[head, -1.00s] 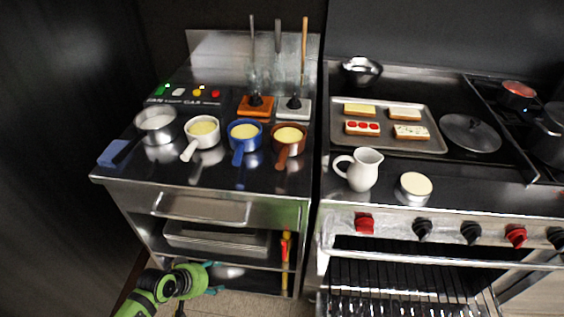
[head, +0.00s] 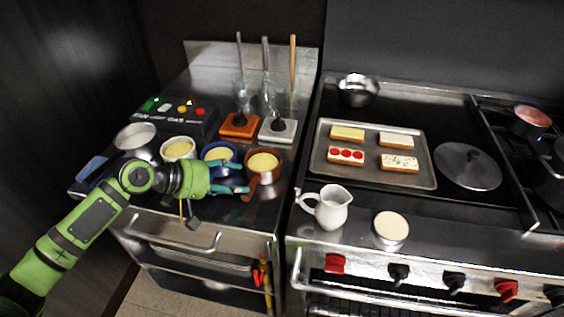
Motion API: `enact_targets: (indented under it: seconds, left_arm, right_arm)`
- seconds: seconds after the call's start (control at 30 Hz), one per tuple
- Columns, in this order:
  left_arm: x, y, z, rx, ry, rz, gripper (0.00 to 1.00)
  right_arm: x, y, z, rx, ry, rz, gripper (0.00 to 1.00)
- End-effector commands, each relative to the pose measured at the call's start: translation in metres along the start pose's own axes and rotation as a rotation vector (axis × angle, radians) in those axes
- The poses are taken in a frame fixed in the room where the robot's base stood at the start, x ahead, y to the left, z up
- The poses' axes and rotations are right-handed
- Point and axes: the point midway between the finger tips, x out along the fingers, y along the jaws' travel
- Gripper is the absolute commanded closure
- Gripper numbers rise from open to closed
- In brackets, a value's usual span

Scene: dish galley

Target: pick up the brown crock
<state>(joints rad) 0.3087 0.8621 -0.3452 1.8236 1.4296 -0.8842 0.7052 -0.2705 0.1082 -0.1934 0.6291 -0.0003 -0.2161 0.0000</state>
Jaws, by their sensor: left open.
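The brown crock (head: 263,163) stands on the steel counter at the right end of a row of handled crocks. It holds something pale yellow, and its handle points toward the front left. My left gripper (head: 246,180) is open, with its teal fingers pointing right at the brown crock's handle. One finger lies in front of the blue crock (head: 219,153) and hides its handle. I cannot tell whether the fingers touch the brown crock. My right gripper is not in view.
A white crock (head: 178,148) and a steel pan (head: 136,138) stand to the left. Orange (head: 240,126) and grey (head: 278,130) stands are behind. A white pitcher (head: 331,207), a pale-topped round dish (head: 391,227) and a tray (head: 428,178) of toasts are right.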

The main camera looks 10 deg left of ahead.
Motion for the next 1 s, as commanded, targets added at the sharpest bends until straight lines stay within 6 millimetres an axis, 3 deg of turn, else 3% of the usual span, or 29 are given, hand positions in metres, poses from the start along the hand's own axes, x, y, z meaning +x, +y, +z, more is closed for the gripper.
enact_targets:
  seconds: [0.07,0.37,0.53,0.8,0.83,0.97,1.0]
  left_arm:
    - [0.007,0.002,-0.001,-0.002,0.000,0.001,0.40]
    - [0.042,0.008,-0.010,-0.002,0.000,0.003,0.40]
    - [0.063,0.005,-0.010,0.001,0.001,0.001,0.40]
    - [0.068,0.003,-0.010,0.002,0.001,-0.001,0.40]
    - [0.068,0.003,-0.010,0.002,0.001,-0.001,0.48]
    - [0.067,0.003,-0.009,0.002,0.000,-0.002,1.00]
    - [0.068,0.002,-0.009,0.002,-0.001,-0.002,1.00]
  right_arm:
    - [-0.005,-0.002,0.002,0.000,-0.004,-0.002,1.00]
    - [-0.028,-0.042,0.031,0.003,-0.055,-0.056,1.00]
    - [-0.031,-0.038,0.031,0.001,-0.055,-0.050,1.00]
    - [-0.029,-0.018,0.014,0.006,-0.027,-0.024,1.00]
    - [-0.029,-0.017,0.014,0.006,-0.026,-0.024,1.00]
    - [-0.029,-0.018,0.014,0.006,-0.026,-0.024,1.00]
    - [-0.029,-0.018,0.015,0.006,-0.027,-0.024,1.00]
